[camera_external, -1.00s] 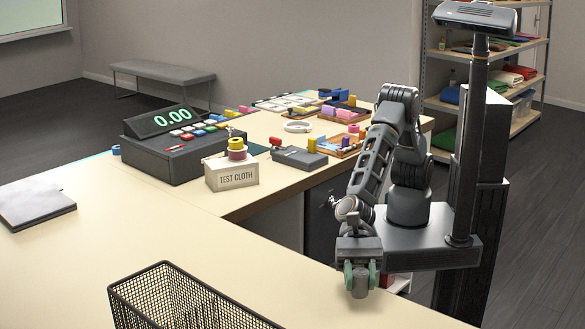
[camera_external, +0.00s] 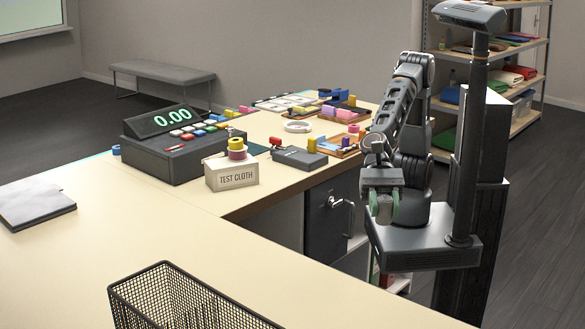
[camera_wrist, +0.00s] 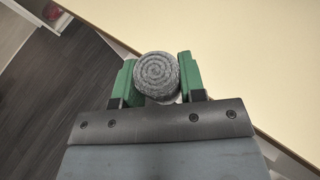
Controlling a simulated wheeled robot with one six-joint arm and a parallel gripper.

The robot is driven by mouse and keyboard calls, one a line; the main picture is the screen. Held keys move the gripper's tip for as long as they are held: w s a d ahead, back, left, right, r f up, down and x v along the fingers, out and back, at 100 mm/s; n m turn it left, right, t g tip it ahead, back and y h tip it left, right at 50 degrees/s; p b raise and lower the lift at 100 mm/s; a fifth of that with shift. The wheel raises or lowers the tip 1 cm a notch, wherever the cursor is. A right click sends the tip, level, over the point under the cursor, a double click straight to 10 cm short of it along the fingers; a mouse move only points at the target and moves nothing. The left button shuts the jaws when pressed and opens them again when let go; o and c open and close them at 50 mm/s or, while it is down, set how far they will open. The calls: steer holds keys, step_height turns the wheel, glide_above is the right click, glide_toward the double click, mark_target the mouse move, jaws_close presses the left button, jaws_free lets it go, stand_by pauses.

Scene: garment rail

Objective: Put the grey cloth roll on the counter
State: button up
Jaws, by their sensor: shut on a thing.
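My gripper (camera_external: 383,209) is shut on the grey cloth roll (camera_wrist: 157,76). In the wrist view the roll's spiral end sits between the two green fingers. In the external view the roll (camera_external: 385,210) hangs upright between the fingers, partly hidden by them. The counter (camera_external: 270,275) is a pale L-shaped top. My gripper and the roll are by its inner edge, and I cannot tell their exact height above it. In the wrist view the counter (camera_wrist: 250,60) fills the upper right, with its edge running behind the roll.
A black wire basket (camera_external: 190,300) stands at the front of the counter. A folded grey cloth or paper stack (camera_external: 36,205) lies at left. The middle of the counter is clear.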

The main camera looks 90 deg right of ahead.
steer(key=w+d+f+m+t+h+b, duration=0.15)
steer(key=w+d+m+t, duration=0.25)
steer(key=w+d, duration=0.8)
steer(key=w+d+m+t+h+b, duration=0.3)
steer(key=w+d+m+t, duration=0.15)
steer(key=w+d, duration=0.7)
steer(key=m+t+h+b, duration=0.4)
steer(key=m+h, duration=0.6)
glide_above(271, 175)
step_height(271, 175, down, 4)
step_height(271, 175, down, 7)
steer(key=b, duration=0.5)
steer(key=shift+f, duration=0.15)
steer(key=shift+f+b, duration=0.1)
steer(key=shift+b, duration=0.2)
steer(key=shift+f, duration=0.1)
steer(key=o, duration=0.9)
